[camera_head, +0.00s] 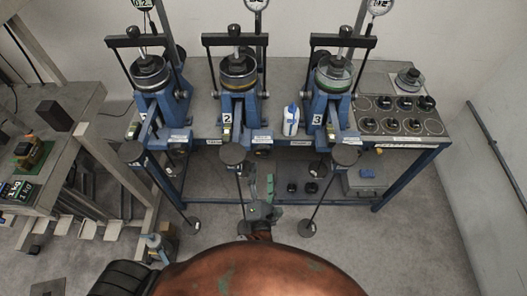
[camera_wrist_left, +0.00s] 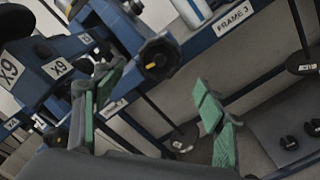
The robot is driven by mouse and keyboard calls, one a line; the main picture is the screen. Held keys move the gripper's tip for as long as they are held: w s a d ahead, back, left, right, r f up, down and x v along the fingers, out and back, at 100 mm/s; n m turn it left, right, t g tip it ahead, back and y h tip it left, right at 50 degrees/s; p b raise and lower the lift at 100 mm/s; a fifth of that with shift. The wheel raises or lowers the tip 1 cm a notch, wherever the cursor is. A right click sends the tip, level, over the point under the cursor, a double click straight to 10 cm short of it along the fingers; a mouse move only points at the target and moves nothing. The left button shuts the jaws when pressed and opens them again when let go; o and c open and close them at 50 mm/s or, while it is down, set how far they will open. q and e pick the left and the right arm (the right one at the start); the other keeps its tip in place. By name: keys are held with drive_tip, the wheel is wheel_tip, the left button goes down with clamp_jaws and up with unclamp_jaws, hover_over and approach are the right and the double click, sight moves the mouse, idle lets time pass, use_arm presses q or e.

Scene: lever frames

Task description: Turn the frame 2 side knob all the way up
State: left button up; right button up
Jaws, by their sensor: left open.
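Frame 2 (camera_head: 238,78) is the middle blue lever frame on the bench, marked with a 2. My left gripper (camera_head: 262,186) is below the bench front edge, under frame 2. Its green fingers are spread apart and empty in the left wrist view (camera_wrist_left: 153,88), with the knob beyond the gap between their tips, apparently apart from them. My right gripper is not visible.
Frame 1 (camera_head: 160,85) and frame 3 (camera_head: 330,85) stand either side. A white bottle (camera_head: 291,120) is between frames 2 and 3. Lever rods with round weights (camera_head: 232,154) hang before the bench. The FRAME 3 label (camera_wrist_left: 233,18) is on the bench edge.

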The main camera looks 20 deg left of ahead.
sight(263, 154)
use_arm(q)
drive_tip(key=b+x, duration=0.1)
drive_tip(key=x, duration=0.8)
drive_tip(key=shift+w+f+b, duration=0.15)
drive_tip(key=shift+w+b, duration=0.15)
drive_tip(key=shift+c, duration=0.2)
drive_tip(key=shift+s, duration=0.1)
drive_tip(key=c, duration=1.5)
